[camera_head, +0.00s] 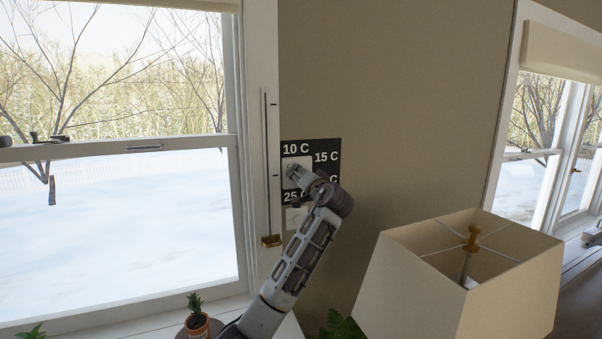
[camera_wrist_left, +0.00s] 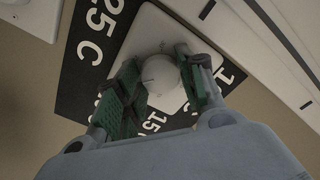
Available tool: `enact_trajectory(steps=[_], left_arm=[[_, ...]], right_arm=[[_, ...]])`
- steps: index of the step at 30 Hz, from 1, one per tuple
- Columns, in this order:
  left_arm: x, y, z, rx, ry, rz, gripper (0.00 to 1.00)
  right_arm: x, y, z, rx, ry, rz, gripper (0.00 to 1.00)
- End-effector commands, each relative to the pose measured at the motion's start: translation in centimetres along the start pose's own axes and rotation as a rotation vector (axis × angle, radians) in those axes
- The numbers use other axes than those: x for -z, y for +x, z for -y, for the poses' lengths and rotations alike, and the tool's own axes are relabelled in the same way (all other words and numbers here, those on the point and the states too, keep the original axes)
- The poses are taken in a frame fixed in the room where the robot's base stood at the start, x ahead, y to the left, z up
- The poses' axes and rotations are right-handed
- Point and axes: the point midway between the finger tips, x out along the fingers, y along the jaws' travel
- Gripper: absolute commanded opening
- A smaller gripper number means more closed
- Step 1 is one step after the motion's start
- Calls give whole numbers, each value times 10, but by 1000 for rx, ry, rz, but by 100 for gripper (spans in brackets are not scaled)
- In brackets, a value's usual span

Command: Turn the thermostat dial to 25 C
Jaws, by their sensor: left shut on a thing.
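The thermostat is a black panel (camera_head: 329,146) on the beige wall with a white square plate (camera_head: 299,160). White labels on it read 10 C, 15 C and 25 C; another label is mostly covered by my arm. My left gripper (camera_head: 296,173) is at the plate and hides most of the dial in the head view. In the left wrist view the round white dial (camera_wrist_left: 161,76) sits between the green-padded fingers of my left gripper (camera_wrist_left: 165,88), which is shut on it. A short dark mark shows on the dial, but its exact setting is hard to read. My right gripper is out of view.
A lamp with a cream shade (camera_head: 430,282) stands at the lower right, beside my left arm. A potted plant (camera_head: 196,322) is at the bottom left. A window frame (camera_head: 257,110) is left of the panel. The wall right of the panel is clear.

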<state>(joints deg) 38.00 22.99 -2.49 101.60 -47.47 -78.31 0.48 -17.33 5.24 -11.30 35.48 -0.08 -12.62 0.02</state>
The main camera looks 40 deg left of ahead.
Motion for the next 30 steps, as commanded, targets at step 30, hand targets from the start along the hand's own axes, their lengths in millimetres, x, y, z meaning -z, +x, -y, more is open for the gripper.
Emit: enact_trajectory(steps=[30], left_arm=[[1,0,1,-4,663,2,15]], right_arm=[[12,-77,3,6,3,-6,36]])
